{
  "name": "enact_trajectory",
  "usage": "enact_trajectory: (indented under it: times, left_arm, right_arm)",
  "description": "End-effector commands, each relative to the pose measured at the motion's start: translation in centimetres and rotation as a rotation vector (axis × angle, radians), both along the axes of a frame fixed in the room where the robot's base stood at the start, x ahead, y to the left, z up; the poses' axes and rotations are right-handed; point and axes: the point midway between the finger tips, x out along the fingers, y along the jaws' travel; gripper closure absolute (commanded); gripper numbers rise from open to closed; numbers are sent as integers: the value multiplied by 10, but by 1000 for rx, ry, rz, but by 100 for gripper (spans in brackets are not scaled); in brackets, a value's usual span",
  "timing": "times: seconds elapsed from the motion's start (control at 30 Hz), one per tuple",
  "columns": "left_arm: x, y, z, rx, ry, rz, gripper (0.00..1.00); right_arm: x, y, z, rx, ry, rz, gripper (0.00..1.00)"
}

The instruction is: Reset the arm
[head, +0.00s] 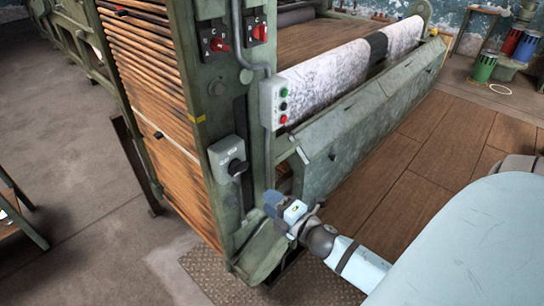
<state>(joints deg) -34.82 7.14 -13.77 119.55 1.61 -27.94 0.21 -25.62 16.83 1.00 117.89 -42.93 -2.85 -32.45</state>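My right arm (352,262) comes in from the lower right, pale blue with a dark joint. Its gripper (280,204) is beside the lower front corner of the green machine (222,125). The gripper is small here, and I cannot tell whether its fingers are open or touch the machine. Below it is a rounded green machine part (262,250); I cannot tell whether this is the arm of the task. My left gripper is out of view.
The machine carries a rotary switch box (228,158), a button box (274,103) and two red switches (218,44). A slatted apron (150,85) fills its left side. Brown floor panels (425,140) lie open at right. Coloured cans (484,66) stand at the back right.

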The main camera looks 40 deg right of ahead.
Motion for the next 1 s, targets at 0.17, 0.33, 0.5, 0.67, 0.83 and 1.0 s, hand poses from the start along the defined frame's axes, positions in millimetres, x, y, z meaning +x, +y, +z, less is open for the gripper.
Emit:
enact_trajectory:
  times: [0.17, 0.33, 0.5, 0.67, 0.83, 1.0]
  left_arm:
    - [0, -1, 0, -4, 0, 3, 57]
    - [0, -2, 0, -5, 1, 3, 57]
    - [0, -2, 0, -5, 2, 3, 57]
    - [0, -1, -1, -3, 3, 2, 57]
    - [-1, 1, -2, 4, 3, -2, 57]
    - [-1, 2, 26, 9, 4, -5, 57]
  right_arm:
    - [0, 0, 0, 0, 0, 0, 61]
    - [-1, 1, -2, 17, 6, -2, 61]
    - [-19, 27, -32, 338, 135, -47, 61]
    - [-58, 82, -82, 880, 387, -148, 61]
    - [-100, 142, -116, 1323, 637, -265, 61]
    - [-119, 166, -97, 1491, 744, -322, 61]
